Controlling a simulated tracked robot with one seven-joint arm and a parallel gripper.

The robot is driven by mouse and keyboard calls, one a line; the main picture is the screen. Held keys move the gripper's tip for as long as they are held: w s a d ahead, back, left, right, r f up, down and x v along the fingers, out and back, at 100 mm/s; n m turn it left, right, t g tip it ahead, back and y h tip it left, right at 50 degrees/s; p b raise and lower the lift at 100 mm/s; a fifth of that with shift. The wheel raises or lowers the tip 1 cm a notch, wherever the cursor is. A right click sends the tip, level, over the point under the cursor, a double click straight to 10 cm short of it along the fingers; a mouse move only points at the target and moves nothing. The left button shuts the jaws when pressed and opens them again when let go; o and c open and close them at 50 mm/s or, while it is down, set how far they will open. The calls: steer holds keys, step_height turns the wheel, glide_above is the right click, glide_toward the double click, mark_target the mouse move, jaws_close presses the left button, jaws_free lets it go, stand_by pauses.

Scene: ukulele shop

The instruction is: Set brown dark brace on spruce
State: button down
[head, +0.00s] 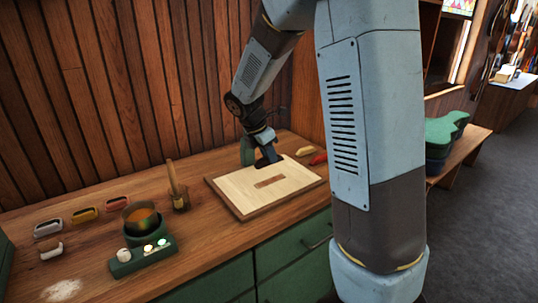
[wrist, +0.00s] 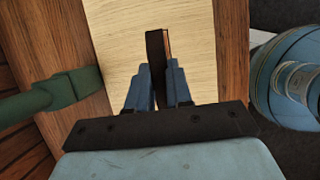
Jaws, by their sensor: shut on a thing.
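The dark brown brace (wrist: 154,46) is a narrow bar between the blue fingers of my gripper (wrist: 158,76) in the wrist view. My gripper is shut on it, over the pale spruce board (wrist: 123,38). In the head view my gripper (head: 268,160) is low at the back of the spruce board (head: 241,189), and I cannot make out the brace there. A brown rectangular patch (head: 270,182) shows on the board just in front of my gripper. In the wrist view a thin reddish edge runs along the brace's right side. I cannot tell whether the brace touches the board.
A green thing (wrist: 55,92) stands close left of my gripper. A pale yellow piece (head: 304,151) and a red tool (head: 318,159) lie right of the board. A pot (head: 141,218) on a green base, a brush holder (head: 180,200) and small colored trays stand to the left.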

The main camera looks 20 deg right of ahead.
mark_target(267, 164)
steer(key=shift+d+f, duration=0.1)
steer(key=shift+f, duration=3.2)
steer(key=shift+r, duration=0.1)
steer(key=c, duration=0.7)
jaws_free()
steer(key=shift+o, duration=0.2)
steer(key=shift+r, duration=3.5)
